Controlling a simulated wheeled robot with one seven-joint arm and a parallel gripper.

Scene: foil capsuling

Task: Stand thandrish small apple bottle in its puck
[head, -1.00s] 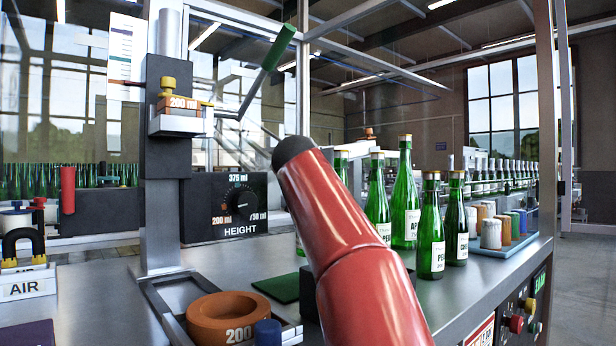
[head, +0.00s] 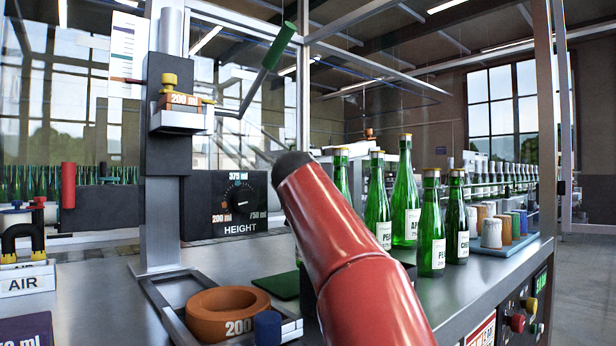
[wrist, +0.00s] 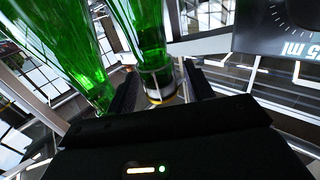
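The orange-brown puck (head: 225,312) marked 200 sits in a metal frame on the bench and looks empty. Several green bottles stand right of my red arm, among them one with a label starting AP (head: 404,195). My gripper (wrist: 160,82) is hidden behind my arm in the head view. In the wrist view its two dark fingers flank the gold-capped end of a green bottle (wrist: 148,40); I cannot tell whether they press on it. That bottle's label is not readable. A second green bottle (wrist: 62,50) is close on the left.
The height panel (head: 225,207) and its column stand behind the puck. A blue peg (head: 268,328) is beside the puck. A green mat (head: 277,286) lies behind it. A blue tray with coloured capsules (head: 497,240) is far right.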

